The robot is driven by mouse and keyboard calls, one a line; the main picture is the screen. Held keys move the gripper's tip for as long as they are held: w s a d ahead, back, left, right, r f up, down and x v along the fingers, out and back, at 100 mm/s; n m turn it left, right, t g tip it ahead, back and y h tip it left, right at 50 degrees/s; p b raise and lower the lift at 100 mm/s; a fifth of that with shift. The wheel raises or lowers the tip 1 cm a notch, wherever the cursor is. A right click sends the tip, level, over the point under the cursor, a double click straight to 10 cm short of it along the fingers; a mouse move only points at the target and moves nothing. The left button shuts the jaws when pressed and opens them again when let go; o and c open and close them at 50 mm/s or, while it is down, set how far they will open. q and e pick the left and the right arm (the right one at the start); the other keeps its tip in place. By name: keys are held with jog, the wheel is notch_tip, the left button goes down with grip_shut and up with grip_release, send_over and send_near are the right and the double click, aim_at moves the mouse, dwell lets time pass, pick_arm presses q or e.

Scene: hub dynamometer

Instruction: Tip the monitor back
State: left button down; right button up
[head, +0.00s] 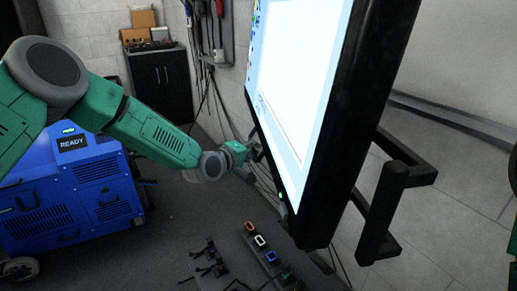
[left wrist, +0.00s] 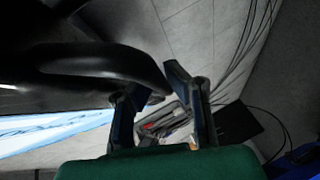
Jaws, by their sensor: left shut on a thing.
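The monitor (head: 350,95) is a large screen with a thick black frame and a white and light-blue display, standing tilted at the upper middle of the head view. A black handle (head: 388,195) sticks out from its right side. My left gripper (head: 254,153) is at the monitor's left edge, shut on a black handle there. In the left wrist view its two fingers (left wrist: 152,85) are around the end of that curved black handle (left wrist: 110,60); the exact contact is dark. Green parts at the right edge of the head view look like my right arm, but its fingers are hidden.
A blue wheeled cabinet (head: 75,190) with a READY display stands at the left. A dark cupboard (head: 160,85) with boxes is at the back wall. Coloured connectors (head: 260,241) and cables lie below the monitor. Grey floor between is open.

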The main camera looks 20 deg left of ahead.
pick_arm(q)
jog(key=shift+a+f, duration=0.15)
jog(key=shift+a, duration=0.15)
jog(key=c, duration=1.6)
grip_release()
jog(key=shift+s, duration=0.1)
jog(key=shift+o, duration=0.2)
jog(key=shift+a, duration=0.2)
jog(key=shift+s, duration=0.1)
jog(key=v, duration=1.2)
